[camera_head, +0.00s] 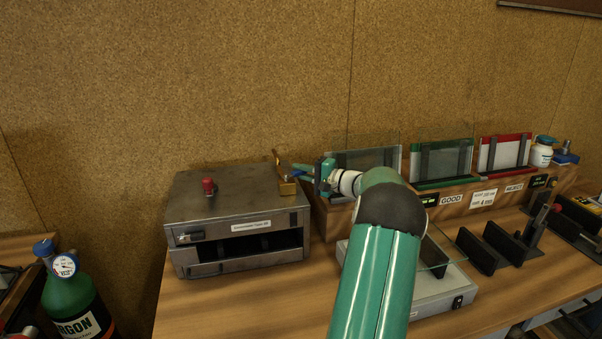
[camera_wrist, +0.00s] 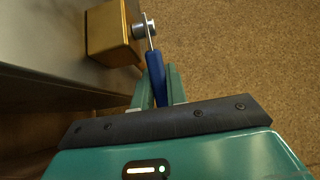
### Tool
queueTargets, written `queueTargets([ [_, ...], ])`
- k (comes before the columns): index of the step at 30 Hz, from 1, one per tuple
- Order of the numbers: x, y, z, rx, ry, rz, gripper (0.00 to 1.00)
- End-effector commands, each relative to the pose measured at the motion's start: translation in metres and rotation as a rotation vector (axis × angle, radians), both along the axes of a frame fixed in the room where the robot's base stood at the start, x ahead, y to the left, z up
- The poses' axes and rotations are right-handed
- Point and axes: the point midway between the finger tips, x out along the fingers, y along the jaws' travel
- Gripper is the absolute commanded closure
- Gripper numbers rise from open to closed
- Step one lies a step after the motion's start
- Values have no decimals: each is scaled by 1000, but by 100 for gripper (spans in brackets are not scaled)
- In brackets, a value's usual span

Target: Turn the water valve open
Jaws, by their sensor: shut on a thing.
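The water valve is a brass block (camera_head: 286,187) at the right edge of the grey metal box's top, with a lever that has a blue handle (camera_head: 299,175). In the wrist view the brass block (camera_wrist: 108,33) carries a silver round stem (camera_wrist: 143,28), and the blue handle (camera_wrist: 155,72) runs from it down between my fingers. My gripper (camera_wrist: 158,76) is shut on the blue handle, with a finger on each side. In the head view my gripper (camera_head: 312,174) reaches the valve from the right; its fingertips are small there.
The grey metal box (camera_head: 235,235) has a red knob (camera_head: 209,186) on top and an open slot in front. Glass panes stand in a wooden rack (camera_head: 425,200) behind my arm. A green argon cylinder (camera_head: 72,300) stands at the left. The cork-coloured wall (camera_head: 200,80) is close behind.

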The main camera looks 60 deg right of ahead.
Motion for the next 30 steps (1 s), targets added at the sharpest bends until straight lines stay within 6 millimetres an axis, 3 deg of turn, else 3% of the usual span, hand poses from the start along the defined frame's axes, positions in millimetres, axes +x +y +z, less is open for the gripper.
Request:
queueTargets([
  [15, 20, -1, 3, -4, -6, 304, 100],
  [30, 21, -1, 3, -4, -2, 362, 100],
])
